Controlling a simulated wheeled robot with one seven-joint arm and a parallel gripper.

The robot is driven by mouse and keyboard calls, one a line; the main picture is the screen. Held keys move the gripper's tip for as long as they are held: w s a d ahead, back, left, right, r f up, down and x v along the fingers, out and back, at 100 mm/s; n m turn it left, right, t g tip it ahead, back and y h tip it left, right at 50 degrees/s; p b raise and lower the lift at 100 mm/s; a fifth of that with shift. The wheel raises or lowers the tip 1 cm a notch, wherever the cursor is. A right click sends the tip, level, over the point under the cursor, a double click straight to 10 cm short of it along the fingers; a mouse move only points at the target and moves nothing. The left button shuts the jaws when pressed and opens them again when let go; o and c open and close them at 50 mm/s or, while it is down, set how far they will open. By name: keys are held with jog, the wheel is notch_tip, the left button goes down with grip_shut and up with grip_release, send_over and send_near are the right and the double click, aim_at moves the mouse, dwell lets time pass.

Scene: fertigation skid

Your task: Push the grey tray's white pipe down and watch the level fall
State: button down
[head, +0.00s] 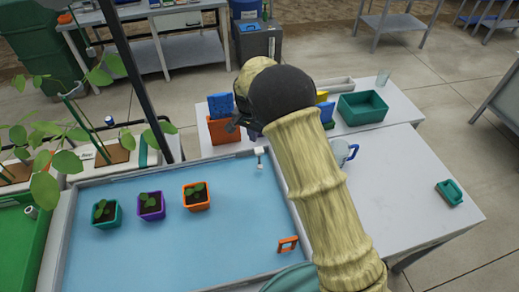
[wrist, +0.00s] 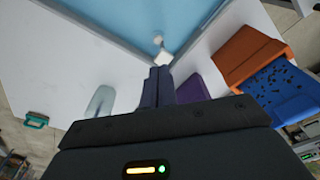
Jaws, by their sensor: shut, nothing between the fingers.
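The grey tray (head: 72,222) is wide and shallow, and blue water covers its floor. The white pipe (head: 259,153) stands upright in the tray's far right corner, its white top above the water. In the wrist view the white pipe (wrist: 162,55) shows just beyond my fingertips, near the tray's corner. My gripper (wrist: 158,72) is shut and empty, its two dark fingers together. In the head view my arm hides most of the gripper. I cannot tell whether the fingertips touch the pipe.
Teal (head: 106,214), purple (head: 151,206) and orange (head: 196,197) plant pots stand in the tray. An orange clip (head: 287,244) sits on its right side. Leafy plants crowd the left.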

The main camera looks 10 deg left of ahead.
notch_tip(320, 180, up, 8)
jog(key=b, duration=0.1)
jog(key=shift+s+a+f, duration=0.15)
jog(key=shift+s+f, duration=0.1)
jog(key=shift+s, duration=0.15)
jog(key=s+d+r+n, duration=0.1)
jog(key=s+d, duration=0.2)
jog(key=d, duration=0.6)
jog(key=s+d+r, duration=0.1)
jog(key=s+d, duration=0.2)
jog(key=d, duration=0.6)
jog(key=s+d+f+n+t, duration=0.1)
jog(key=s+d+n, duration=0.1)
jog(key=s+d, duration=1)
jog(key=s, duration=0.3)
jog(key=shift+s+d, duration=0.25)
